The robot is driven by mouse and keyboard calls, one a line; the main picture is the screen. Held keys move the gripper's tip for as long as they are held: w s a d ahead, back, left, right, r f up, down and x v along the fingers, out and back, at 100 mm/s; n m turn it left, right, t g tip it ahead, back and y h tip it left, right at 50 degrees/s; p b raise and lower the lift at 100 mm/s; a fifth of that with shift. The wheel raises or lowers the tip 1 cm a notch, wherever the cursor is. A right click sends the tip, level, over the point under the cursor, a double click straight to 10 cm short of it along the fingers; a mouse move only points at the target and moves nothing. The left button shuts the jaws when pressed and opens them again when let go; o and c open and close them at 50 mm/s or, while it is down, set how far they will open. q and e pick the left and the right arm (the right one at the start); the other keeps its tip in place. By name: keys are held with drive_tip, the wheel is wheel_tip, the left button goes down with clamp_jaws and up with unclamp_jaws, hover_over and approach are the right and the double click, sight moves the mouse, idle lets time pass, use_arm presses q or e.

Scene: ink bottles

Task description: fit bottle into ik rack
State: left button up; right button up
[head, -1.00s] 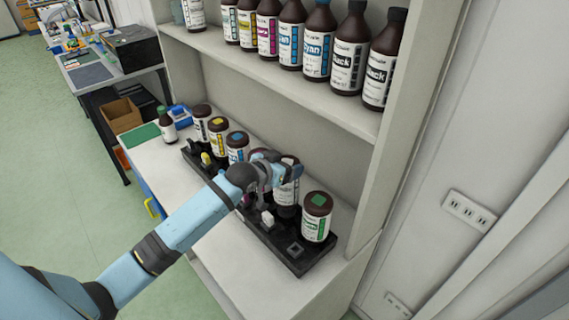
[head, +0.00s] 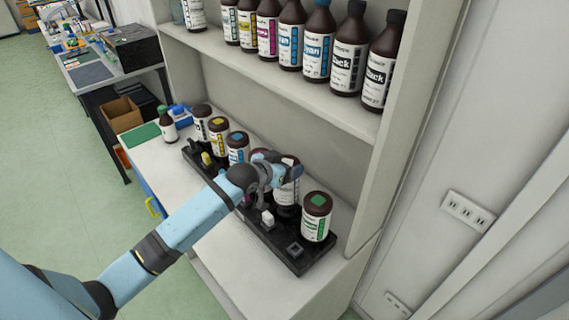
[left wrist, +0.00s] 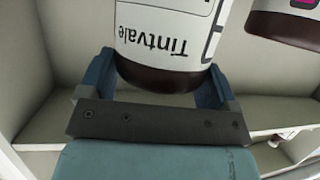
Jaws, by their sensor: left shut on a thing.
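My left gripper (head: 276,172) is shut on a dark brown bottle (head: 289,192) with a white label, over the black ink rack (head: 300,264). In the left wrist view this bottle (left wrist: 165,78) sits between both fingers, and its label reads "Tintvale" upside down. The gripper and wrist hide part of the bottle and of the rack's middle in the head view. I cannot tell whether the bottle's lower end touches the rack. A bottle with a green mark (head: 317,216) stands to its right in the rack. My right gripper is not in view.
Other rack bottles stand to the left: one with a blue mark (head: 238,147), one yellow-marked (head: 219,136) and a dark one (head: 201,120). A small green-capped bottle (head: 168,124) stands beyond the rack's left end. The shelf (head: 275,75) above carries several bottles. The counter front (head: 222,262) is clear.

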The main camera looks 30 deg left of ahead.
use_arm(q)
drive_tip(key=shift+r+p, duration=0.1)
drive_tip(key=shift+p, duration=0.25)
idle(0.3)
drive_tip(key=shift+f+b, duration=0.4)
drive_tip(key=shift+f, duration=0.8)
drive_tip(key=shift+f, duration=0.85)
